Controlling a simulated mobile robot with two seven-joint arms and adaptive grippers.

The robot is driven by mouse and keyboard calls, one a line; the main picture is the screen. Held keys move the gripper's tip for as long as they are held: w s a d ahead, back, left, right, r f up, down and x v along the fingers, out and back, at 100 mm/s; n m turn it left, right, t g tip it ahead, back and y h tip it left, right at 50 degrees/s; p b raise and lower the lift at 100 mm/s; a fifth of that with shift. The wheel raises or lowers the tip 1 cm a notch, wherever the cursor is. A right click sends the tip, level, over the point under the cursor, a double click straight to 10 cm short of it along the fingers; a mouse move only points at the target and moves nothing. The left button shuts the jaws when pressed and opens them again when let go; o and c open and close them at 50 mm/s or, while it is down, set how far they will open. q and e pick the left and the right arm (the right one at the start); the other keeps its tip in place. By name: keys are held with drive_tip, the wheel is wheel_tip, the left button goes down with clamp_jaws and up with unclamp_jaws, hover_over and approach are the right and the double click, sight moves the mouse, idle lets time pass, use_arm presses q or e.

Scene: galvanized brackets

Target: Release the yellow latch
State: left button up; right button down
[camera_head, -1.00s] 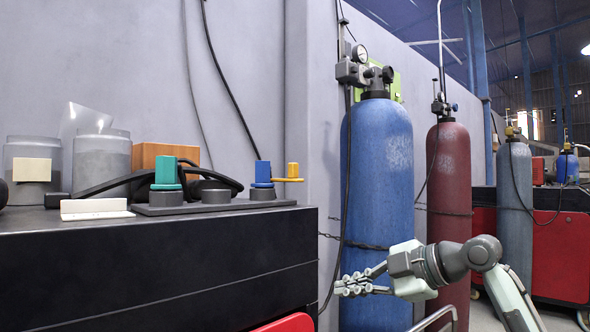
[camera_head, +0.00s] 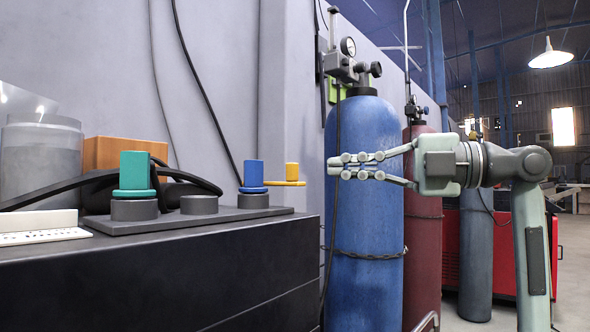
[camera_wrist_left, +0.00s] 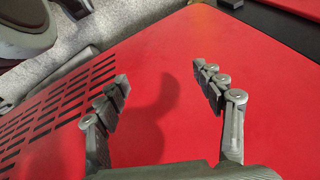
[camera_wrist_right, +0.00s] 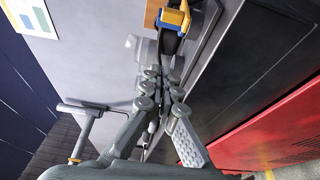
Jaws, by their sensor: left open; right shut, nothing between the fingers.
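The yellow latch (camera_head: 290,174) is a short upright yellow knob on a flat arm. It sticks out to the right of the blue knob (camera_head: 252,175), at the right end of the dark base plate (camera_head: 225,215) on the black cabinet top. In the right wrist view the yellow latch (camera_wrist_right: 174,17) is at the top, beyond my fingertips. My right gripper (camera_head: 335,167) is shut and empty, at about the latch's height and to its right in the head view, apart from it. My left gripper (camera_wrist_left: 160,85) is open over a red surface, seen only in the left wrist view.
A teal knob (camera_head: 134,173) on a dark round base and a bare dark round base (camera_head: 199,204) share the plate. An orange box (camera_head: 112,153), a grey jar and black cables lie behind. A blue gas cylinder (camera_head: 365,230) stands right of the cabinet (camera_head: 200,270).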

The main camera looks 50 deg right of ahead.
sight(298, 169)
drive_tip(key=p+x, duration=0.2)
drive_tip(key=x, duration=0.8)
drive_tip(key=shift+w+p, duration=0.3)
drive_tip(key=shift+p, duration=0.1)
drive_tip(key=d, duration=0.3)
use_arm(q)
drive_tip(key=d+x, duration=0.1)
drive_tip(key=x, duration=0.6)
drive_tip(key=shift+s+d+f+h, duration=0.25)
drive_tip(key=shift+s+f+h, duration=0.05)
drive_tip(key=shift+f, duration=0.15)
use_arm(e)
drive_tip(key=shift+d, duration=0.5)
drive_tip(key=shift+d, duration=0.1)
